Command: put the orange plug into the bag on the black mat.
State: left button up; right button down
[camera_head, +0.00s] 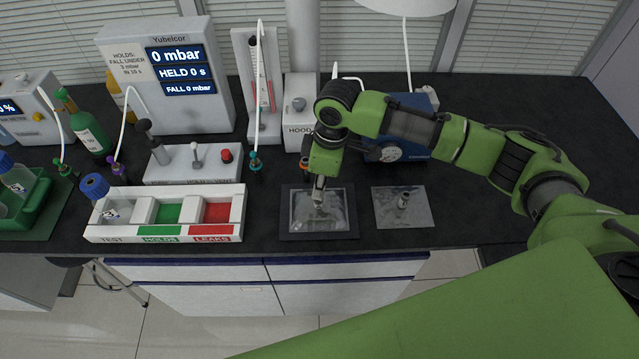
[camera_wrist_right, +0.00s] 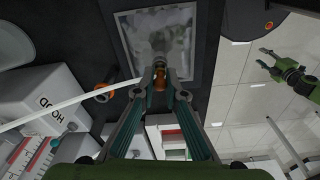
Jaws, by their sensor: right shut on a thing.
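My right gripper (camera_head: 318,196) points down over the bag on the black mat. My left gripper (camera_wrist_right: 264,62) shows open, far off over the floor.
A second bag with a fitting (camera_head: 415,212) lies to the right. A white rack (camera_head: 165,230) with green and red bays stands left. An orange-ringed fitting (camera_wrist_right: 103,93) is beside the hose. The HOOD box (camera_head: 299,105) and a blue device (camera_head: 415,150) stand behind. The right tabletop is clear.

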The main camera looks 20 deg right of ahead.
jog(key=shift+f, duration=0.65)
dwell(0.8)
jog(key=c, duration=2)
grip_release()
jog(key=r, duration=0.4)
jog(key=d+r, duration=0.1)
jog(key=r, duration=0.7)
jog(key=shift+s+d, duration=0.2)
jog(key=shift+s, duration=0.1)
jog(key=shift+f, duration=0.1)
